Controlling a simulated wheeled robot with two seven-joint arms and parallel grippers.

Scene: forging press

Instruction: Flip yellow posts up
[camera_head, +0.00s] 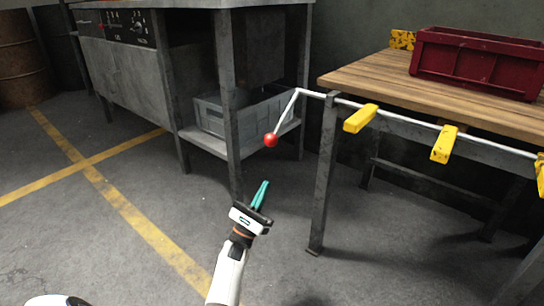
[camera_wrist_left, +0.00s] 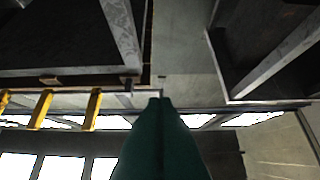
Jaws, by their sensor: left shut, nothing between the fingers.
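Several yellow posts (camera_head: 361,118) (camera_head: 444,144) (camera_head: 540,175) sit along a thin pale rod (camera_head: 405,119) at the front edge of a wooden table. They stick outward and slope down, not upright. The rod's left end bends into a crank with a red ball (camera_head: 271,140). My left gripper (camera_head: 264,184) has teal fingers, shut and empty, below the red ball and left of the table, apart from both. In the left wrist view its fingers (camera_wrist_left: 160,102) point ahead, with yellow posts (camera_wrist_left: 40,108) (camera_wrist_left: 92,108) to the left. My right gripper is not in view.
The wooden table (camera_head: 375,80) has dark metal legs (camera_head: 323,180) and carries a red crate (camera_head: 475,62). A grey metal workbench (camera_head: 135,70) stands behind, with a grey bin (camera_head: 210,115) on its lower shelf. The floor in front is clear, with yellow lines.

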